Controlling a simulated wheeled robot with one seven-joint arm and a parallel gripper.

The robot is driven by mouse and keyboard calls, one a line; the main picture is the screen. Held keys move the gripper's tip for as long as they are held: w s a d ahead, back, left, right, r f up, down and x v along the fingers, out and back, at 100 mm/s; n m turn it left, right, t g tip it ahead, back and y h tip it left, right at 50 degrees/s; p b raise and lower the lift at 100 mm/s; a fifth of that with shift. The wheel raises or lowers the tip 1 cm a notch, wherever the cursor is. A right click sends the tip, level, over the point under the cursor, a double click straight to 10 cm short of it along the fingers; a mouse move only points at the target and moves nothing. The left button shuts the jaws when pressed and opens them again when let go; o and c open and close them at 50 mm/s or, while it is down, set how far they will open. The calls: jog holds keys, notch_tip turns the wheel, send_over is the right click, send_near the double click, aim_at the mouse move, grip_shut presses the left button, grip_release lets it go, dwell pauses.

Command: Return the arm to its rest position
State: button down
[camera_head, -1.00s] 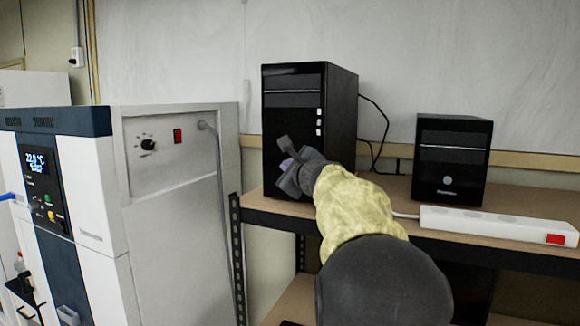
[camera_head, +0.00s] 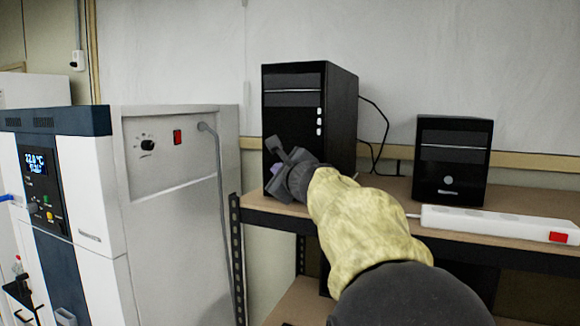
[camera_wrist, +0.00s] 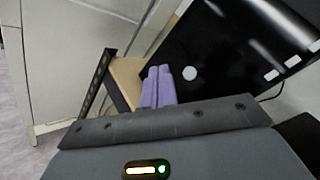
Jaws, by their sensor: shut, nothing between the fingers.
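My gripper (camera_head: 274,165) is in front of the tall black computer tower (camera_head: 342,120) in the head view, with my arm reaching in from the lower right. In the wrist view, the two purple fingers of my gripper (camera_wrist: 158,72) lie side by side, shut with nothing between them. They point toward the shelf edge and the tower's front (camera_wrist: 215,45). I cannot tell the exact gap between fingertips and tower.
The freeze dryer (camera_head: 180,200) stands at the left, with a knob and red switch on its side. The wooden shelf (camera_head: 400,190) carries a smaller black computer (camera_head: 452,160) and a white power strip (camera_head: 495,222). A dark shelf post (camera_head: 238,260) stands beside the dryer.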

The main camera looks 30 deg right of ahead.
dwell(0.5)
jog(key=s+a+f+n+g+y+b, duration=0.1)
jog(key=s+a+f+n+g, duration=0.25)
jog(key=f, duration=0.65)
jog(key=s+a+f+n+g+y+b, duration=0.1)
jog(key=a+f+n+g, duration=0.1)
jog(key=a+f+n, duration=0.55)
jog(key=s+a+f+n+g+y, duration=0.1)
jog(key=s+f+n+g, duration=0.15)
jog(key=f, duration=0.85)
jog(key=s+a+f+n+g+b, duration=0.1)
jog(key=s+a+f+n+g, duration=0.1)
jog(key=s+f+n, duration=0.5)
jog(key=s+a+f+n+g+h+b, duration=0.1)
jog(key=s+a+f+n+g, duration=0.2)
jog(key=s+f+n, duration=0.4)
jog(key=s+f+g, duration=0.1)
jog(key=s+f, duration=0.3)
jog(key=f, duration=0.1)
jog(key=shift+g, duration=0.3)
jog(key=shift+d, duration=0.1)
